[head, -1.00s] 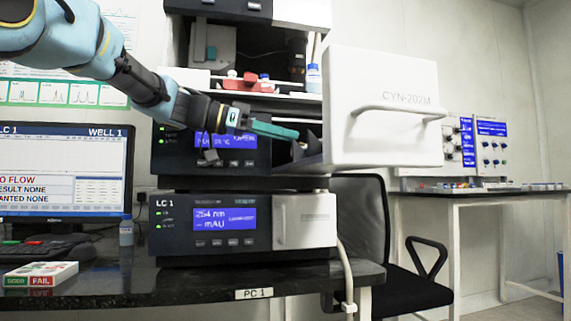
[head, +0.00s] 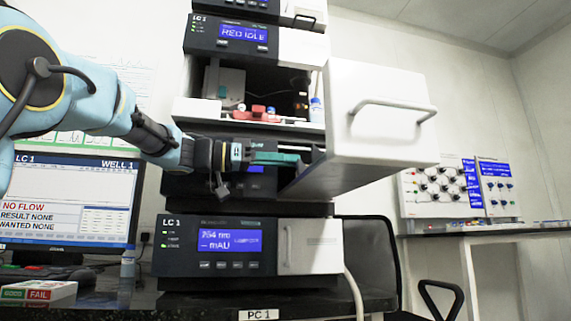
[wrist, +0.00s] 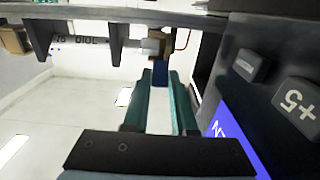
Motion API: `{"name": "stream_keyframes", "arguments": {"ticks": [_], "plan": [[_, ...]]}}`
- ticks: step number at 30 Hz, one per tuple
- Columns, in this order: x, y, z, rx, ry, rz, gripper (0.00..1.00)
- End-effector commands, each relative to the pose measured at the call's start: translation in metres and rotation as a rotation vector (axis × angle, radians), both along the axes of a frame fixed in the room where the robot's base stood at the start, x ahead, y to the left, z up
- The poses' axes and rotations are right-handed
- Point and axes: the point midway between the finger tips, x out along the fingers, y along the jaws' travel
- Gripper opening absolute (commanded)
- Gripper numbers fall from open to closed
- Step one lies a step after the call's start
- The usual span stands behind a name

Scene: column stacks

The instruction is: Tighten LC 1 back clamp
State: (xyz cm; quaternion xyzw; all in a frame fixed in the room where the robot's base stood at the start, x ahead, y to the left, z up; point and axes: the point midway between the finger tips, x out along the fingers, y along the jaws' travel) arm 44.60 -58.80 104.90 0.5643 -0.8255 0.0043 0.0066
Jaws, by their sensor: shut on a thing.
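My gripper (head: 300,158) reaches in from the left, its green fingers extending behind the open door of the LC 1 stack. In the wrist view, the two green fingers (wrist: 160,74) are shut on a small blue piece (wrist: 160,68), which looks to be the clamp. A strip with upside-down lettering (wrist: 76,40) runs beside dark brackets (wrist: 115,45). In the head view, the door (head: 382,115) hides the clamp. I cannot tell how tight it is.
The door stands wide open, right of the fingers. Above is a shelf with bottles (head: 316,110). Below is the LC 1 detector unit (head: 225,245). A monitor (head: 70,200) stands at left and a chair (head: 370,255) at right. In the wrist view, the buttoned front panel (wrist: 270,90) is close on the right.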

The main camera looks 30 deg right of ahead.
Motion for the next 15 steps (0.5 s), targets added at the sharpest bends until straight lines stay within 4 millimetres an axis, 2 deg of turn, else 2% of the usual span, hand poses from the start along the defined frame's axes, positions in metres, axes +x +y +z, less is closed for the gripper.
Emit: {"name": "stream_keyframes", "arguments": {"ticks": [5,6,13,15], "plan": [[-0.0006,-0.0001,0.0009,-0.001,0.000,-0.001,0.00],[-0.0006,-0.0001,0.0008,-0.001,0.000,-0.001,0.29],[-0.0002,0.0000,0.0003,0.000,0.000,-0.001,0.55],[-0.0001,-0.0001,0.0001,0.000,0.000,0.000,0.55]]}}
